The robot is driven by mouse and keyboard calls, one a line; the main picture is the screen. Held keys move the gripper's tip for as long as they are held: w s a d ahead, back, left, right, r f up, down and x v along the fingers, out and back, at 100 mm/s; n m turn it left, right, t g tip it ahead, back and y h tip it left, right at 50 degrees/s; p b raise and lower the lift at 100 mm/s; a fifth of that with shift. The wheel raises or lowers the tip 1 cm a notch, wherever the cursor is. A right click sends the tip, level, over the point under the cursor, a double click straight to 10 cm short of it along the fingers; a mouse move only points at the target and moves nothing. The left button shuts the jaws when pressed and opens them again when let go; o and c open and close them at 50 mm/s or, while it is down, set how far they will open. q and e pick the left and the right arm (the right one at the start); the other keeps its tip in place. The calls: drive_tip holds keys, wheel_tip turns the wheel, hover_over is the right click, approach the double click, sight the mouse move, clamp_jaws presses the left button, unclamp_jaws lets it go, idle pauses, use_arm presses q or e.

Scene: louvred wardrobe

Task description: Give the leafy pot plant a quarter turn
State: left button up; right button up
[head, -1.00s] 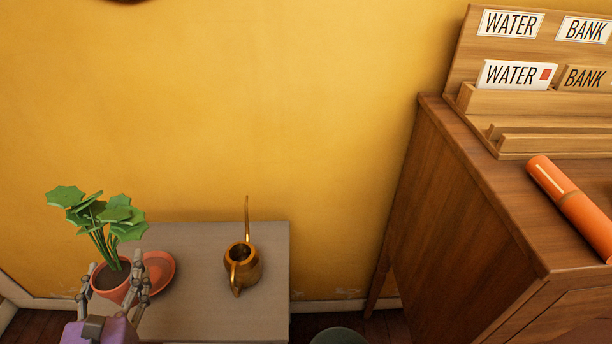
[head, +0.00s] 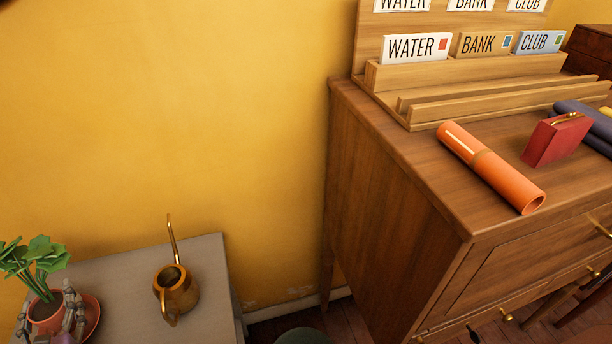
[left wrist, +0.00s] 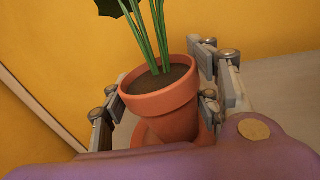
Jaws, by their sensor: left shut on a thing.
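The leafy pot plant (head: 38,254) is at the lower left of the head view, in a terracotta pot (head: 45,312). My left gripper (head: 50,320) is shut on the pot, one finger on each side. In the left wrist view the pot (left wrist: 160,103) stands between the fingers of my left gripper (left wrist: 165,100), with dark soil and green stems above. A terracotta saucer (head: 92,314) lies beside and partly behind the pot; part of it also shows below the pot in the left wrist view (left wrist: 144,134). I cannot tell whether the pot touches it. My right gripper is not in view.
A brass watering can (head: 177,290) stands on the grey side table (head: 130,300). A wooden cabinet (head: 400,200) to the right bears a letter rack (head: 450,72), an orange tube (head: 490,166) and a red box (head: 556,140). The table between plant and can is clear.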

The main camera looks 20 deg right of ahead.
use_arm(q)
drive_tip(key=shift+r+n+y+p, duration=0.3)
drive_tip(key=shift+r+y+p, duration=0.05)
drive_tip(key=shift+y+p, duration=0.05)
drive_tip(key=shift+n+g+y+p, duration=0.4)
drive_tip(key=shift+n+y+p, duration=0.2)
drive_tip(key=shift+y+p, duration=0.25)
drive_tip(key=n+g+y, duration=0.1)
drive_tip(key=n+y, duration=0.1)
drive_tip(key=y, duration=0.1)
drive_tip(key=shift+d+p, duration=0.15)
drive_tip(key=shift+p, duration=0.25)
drive_tip(key=shift+f+n+g+y, duration=0.15)
drive_tip(key=shift+n+g+y, duration=0.45)
drive_tip(key=shift+g+y, duration=0.15)
drive_tip(key=g+y, duration=0.1)
drive_tip(key=n+y, duration=0.1)
drive_tip(key=n+g+y+b, duration=0.1)
drive_tip(key=shift+s+a+f+g, duration=0.2)
drive_tip(key=shift+f+g, duration=0.05)
drive_tip(key=shift+g, duration=0.1)
drive_tip(key=shift+a+f, duration=0.1)
drive_tip(key=shift+f, duration=0.05)
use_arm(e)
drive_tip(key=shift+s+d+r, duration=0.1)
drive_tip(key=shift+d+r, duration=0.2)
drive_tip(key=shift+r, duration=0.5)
